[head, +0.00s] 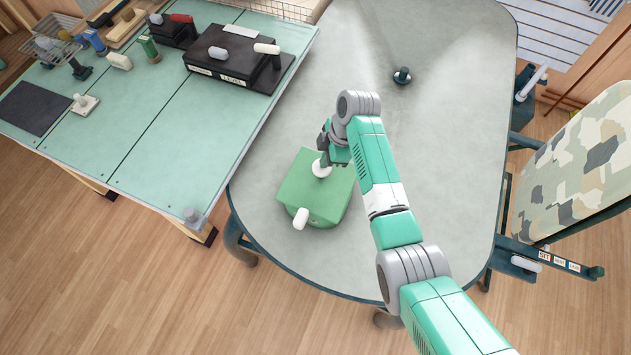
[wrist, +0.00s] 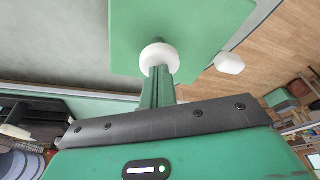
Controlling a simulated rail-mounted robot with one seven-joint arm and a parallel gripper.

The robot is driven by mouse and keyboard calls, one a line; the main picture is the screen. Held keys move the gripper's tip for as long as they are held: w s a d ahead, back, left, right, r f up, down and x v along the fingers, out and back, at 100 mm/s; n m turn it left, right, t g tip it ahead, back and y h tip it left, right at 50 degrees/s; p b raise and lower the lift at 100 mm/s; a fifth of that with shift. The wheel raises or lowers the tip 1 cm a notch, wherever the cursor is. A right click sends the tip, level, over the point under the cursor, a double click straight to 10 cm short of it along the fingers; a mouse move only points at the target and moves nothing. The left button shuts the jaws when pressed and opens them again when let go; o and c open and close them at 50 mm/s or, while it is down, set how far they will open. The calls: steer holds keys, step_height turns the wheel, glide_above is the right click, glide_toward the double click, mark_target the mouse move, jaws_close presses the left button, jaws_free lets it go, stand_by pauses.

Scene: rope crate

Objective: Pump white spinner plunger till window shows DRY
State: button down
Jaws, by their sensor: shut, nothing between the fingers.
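The spinner is a green box-like body (head: 318,188) on the grey table, with a white round plunger knob (head: 320,170) on its top. A white handle (head: 300,218) sticks out at its near side. My gripper (head: 325,158) is shut and empty, pointing down at the plunger. In the wrist view, my closed fingertips (wrist: 160,73) meet the edge of the white knob (wrist: 159,54), and the green top (wrist: 185,22) spreads behind it. I cannot tell whether they press on it. The white handle also shows there (wrist: 229,62). No window reading is visible in either view.
A small dark knob (head: 402,76) stands on the otherwise clear grey table (head: 440,150). To the left, a green workbench (head: 150,130) carries a black lever box (head: 232,62) and several small items. A camouflage-covered board (head: 585,160) stands at the right.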

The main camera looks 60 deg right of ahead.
steer(key=shift+f+b, duration=1.1)
steer(key=shift+f, duration=0.55)
steer(key=shift+r+p, duration=2.1)
steer(key=shift+r, duration=0.3)
steer(key=shift+f+b, duration=1.8)
steer(key=shift+f, duration=0.45)
steer(key=shift+r+p, duration=2)
steer(key=shift+r, duration=0.25)
step_height(320, 180, up, 5)
steer(key=p, duration=0.4)
